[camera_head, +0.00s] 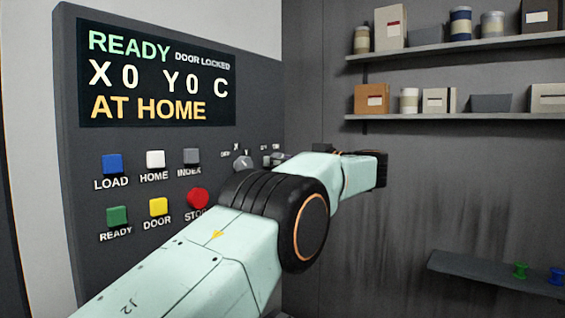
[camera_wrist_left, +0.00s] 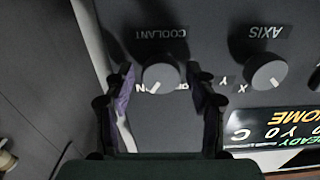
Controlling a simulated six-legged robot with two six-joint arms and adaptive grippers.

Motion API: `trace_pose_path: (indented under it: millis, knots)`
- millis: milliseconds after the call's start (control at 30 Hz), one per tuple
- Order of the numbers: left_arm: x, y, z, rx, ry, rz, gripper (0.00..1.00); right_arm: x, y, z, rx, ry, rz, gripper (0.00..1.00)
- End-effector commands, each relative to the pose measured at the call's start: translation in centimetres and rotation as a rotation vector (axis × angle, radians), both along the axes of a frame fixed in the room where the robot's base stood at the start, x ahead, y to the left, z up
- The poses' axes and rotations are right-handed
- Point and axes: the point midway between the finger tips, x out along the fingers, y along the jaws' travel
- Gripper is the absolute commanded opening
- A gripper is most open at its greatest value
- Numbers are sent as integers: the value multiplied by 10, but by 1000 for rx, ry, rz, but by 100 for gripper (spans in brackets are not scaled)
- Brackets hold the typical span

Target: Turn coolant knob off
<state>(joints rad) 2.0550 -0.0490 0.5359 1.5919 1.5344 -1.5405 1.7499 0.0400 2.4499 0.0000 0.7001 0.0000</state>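The coolant knob (camera_wrist_left: 161,76) is a round grey knob on the dark panel, upside down in the left wrist view under its COOLANT label. Its white mark points down-left, toward the partly hidden label ending in N. My left gripper (camera_wrist_left: 160,79) is open, one finger on each side of the knob, with a small gap visible on both sides. How deep the fingers reach around it is hard to tell. In the head view my left arm crosses in front of the panel's right edge and hides most of the coolant knob and the fingers. My right gripper is in neither view.
The axis knob (camera_wrist_left: 265,72) sits beside the coolant knob and also shows in the head view (camera_head: 243,163). A red stop button (camera_head: 198,198) and other coloured buttons lie left of my arm. Shelves (camera_head: 455,47) with boxes and jars hang on the right wall.

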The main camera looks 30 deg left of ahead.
Motion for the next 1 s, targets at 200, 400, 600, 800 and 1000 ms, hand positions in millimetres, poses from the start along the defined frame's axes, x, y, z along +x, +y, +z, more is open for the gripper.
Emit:
trace_pose_path:
  millis: [200, 400, 600, 800, 1000]
  knots:
    - [0, 0, 0, 0, 0, 0, 34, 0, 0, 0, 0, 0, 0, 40]
    - [0, 0, 0, 0, 0, 0, 17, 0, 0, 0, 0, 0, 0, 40]
    - [0, -1, 0, 0, 0, 0, 7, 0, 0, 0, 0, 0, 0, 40]
    - [0, -1, 0, -3, -31, 0, 7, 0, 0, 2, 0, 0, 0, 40]
    - [0, -1, 0, -11, -133, 0, 7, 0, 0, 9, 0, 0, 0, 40]
